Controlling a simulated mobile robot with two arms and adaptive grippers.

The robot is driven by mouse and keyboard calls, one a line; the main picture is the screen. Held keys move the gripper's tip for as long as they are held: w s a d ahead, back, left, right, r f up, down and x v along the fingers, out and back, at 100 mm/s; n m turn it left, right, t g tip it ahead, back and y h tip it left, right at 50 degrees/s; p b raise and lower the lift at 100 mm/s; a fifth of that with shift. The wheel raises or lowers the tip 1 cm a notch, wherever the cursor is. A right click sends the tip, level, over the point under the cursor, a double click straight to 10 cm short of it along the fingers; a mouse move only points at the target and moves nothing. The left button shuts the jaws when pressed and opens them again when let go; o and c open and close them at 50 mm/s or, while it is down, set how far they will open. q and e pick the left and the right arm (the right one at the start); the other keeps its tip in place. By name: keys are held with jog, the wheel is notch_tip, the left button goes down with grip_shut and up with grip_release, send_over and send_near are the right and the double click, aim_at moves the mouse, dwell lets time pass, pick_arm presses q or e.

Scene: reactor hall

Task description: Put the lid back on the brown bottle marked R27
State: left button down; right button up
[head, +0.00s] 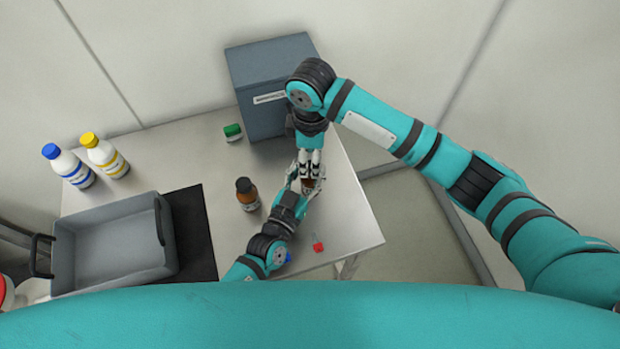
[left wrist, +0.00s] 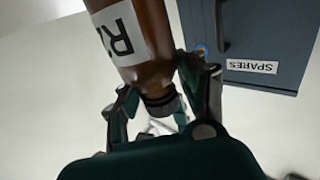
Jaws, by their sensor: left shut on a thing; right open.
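My left gripper (head: 303,187) is shut on a brown bottle (head: 308,186), which is mostly hidden between the two grippers in the head view. In the left wrist view the bottle (left wrist: 138,45) appears upside down, as does the SPARES label, with its white label (left wrist: 118,32) partly readable as "R2". A dark ring or lid (left wrist: 161,103) shows at its narrow end, between the fingers (left wrist: 160,95); I cannot tell whether it is a lid or how it sits. My right gripper (head: 310,168) points down, open, close above the bottle's top.
Another brown bottle (head: 247,196) stands left of the grippers. A blue-grey SPARES box (head: 262,80), a green-capped jar (head: 233,132), blue-capped (head: 70,166) and yellow-capped (head: 106,157) bottles and a grey tray (head: 112,213) stand on the table. A red item (head: 318,246) lies near the front right edge.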

aim_at(311, 179)
jog(key=shift+f, duration=1.25)
jog(key=shift+c, duration=0.4)
grip_shut()
jog(key=m, duration=0.3)
jog(key=shift+w, duration=0.1)
jog(key=shift+o, duration=0.7)
grip_release()
